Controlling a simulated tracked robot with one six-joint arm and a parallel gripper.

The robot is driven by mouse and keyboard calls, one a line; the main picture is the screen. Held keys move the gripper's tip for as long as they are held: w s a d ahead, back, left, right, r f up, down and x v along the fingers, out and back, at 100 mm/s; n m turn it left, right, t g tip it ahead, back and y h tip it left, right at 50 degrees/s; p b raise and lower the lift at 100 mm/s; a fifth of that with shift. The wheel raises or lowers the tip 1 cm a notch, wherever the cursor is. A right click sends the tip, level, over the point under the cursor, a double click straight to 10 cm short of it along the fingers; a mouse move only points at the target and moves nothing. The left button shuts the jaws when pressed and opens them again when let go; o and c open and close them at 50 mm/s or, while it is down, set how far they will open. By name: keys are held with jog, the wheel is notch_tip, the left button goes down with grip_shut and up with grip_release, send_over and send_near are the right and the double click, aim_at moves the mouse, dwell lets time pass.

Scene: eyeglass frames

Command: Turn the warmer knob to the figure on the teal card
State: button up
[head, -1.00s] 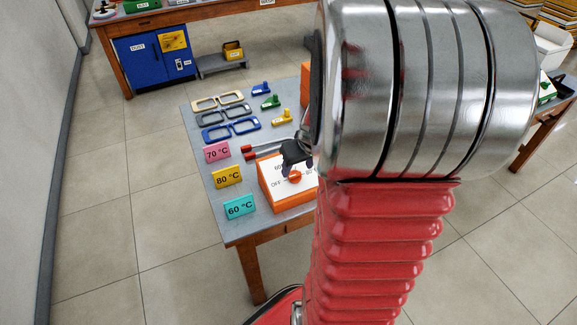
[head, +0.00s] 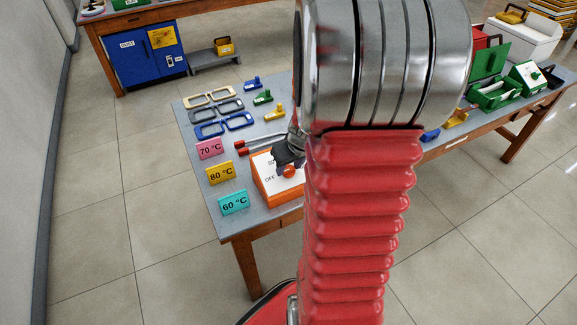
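The teal card (head: 234,202) stands at the near left of the table and reads 60 °C. The warmer (head: 277,191) is an orange box with a white top to its right; "OFF" and part of another figure show on the top. Its orange-red knob (head: 289,170) is partly covered by my gripper (head: 287,160), which is dark and sits right over the knob. Whether the fingers touch or grip the knob is too small to tell. My red arm hides the right part of the warmer and its other figures. The knob's pointer direction cannot be made out.
A yellow 80 °C card (head: 220,172) and a pink 70 °C card (head: 209,148) stand behind the teal one. Red-handled tools (head: 243,143) lie close behind the warmer. Eyeglass frames (head: 217,112) and small coloured clamps (head: 263,97) lie farther back.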

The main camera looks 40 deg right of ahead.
jog(key=c, duration=0.6)
jog(key=shift+a, duration=0.1)
jog(key=shift+c, duration=0.3)
jog(key=shift+m, duration=0.5)
jog(key=m, duration=0.5)
jog(key=shift+d, duration=0.2)
jog(key=m, duration=0.5)
jog(key=shift+d+m+t+y, duration=0.1)
jog(key=shift+m+t+y, duration=0.2)
jog(key=shift+m, duration=0.1)
jog(key=o, duration=1)
jog(key=shift+d, duration=0.1)
